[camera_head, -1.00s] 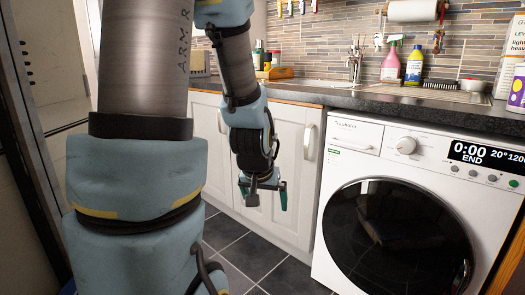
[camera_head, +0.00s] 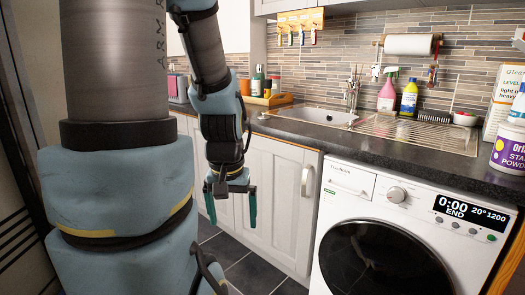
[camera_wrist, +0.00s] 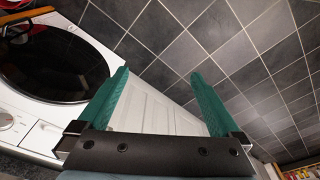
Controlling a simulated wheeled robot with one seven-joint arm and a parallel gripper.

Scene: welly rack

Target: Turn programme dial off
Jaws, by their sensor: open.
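The programme dial (camera_head: 396,195) is a round white knob on the washing machine's front panel, right of the detergent drawer. The washing machine (camera_head: 334,215) is white, and its display (camera_head: 470,214) reads 0:00 END, 20° and 1200. My gripper (camera_head: 231,215) is open and empty, its green fingers pointing down in front of the white cupboard doors, well left of the dial. In the wrist view my gripper (camera_wrist: 160,95) has its fingers wide apart, with floor and a cupboard door beyond. The dial also shows at that view's left edge (camera_wrist: 6,121).
The dark worktop (camera_head: 340,144) runs above the machine and cupboards (camera_head: 276,190). On it are a sink, a pink spray bottle (camera_head: 387,95), a yellow bottle (camera_head: 408,99) and a stain powder tub (camera_head: 510,150). The tiled floor (camera_head: 250,270) before the cupboards is clear.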

